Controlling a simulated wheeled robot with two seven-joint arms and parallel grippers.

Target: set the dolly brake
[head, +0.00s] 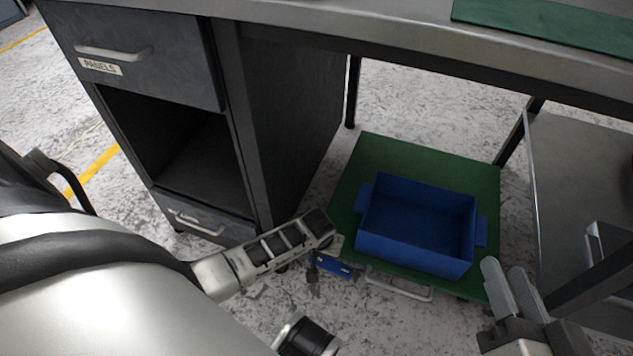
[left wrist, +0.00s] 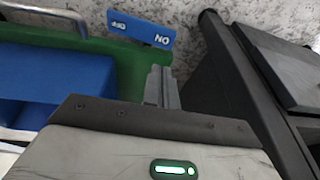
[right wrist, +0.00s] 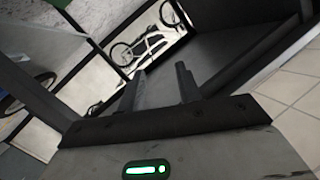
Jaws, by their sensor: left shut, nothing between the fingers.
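The green dolly (head: 345,185) stands on the floor under the bench and carries a blue bin (head: 415,256). A blue brake pedal (head: 335,265) sticks out at its near left corner. In the left wrist view, the pedal (left wrist: 140,29) has an "ON" label at its right end and another, hard to read, at its left end. My left gripper (head: 337,243) is shut and empty at that corner; its fingertips (left wrist: 161,70) are close to the "ON" end. I cannot tell whether they touch. My right gripper (head: 510,290) is open and empty, right of the dolly's near edge; its fingers (right wrist: 160,78) are apart.
A grey drawer cabinet (head: 290,120) labelled "PANELS" stands left of the dolly. The bench top (head: 350,25) spans above it. A grey shelf unit (head: 580,180) stands to the right. A pale handle (head: 398,288) runs along the dolly's near edge. Speckled floor lies in front.

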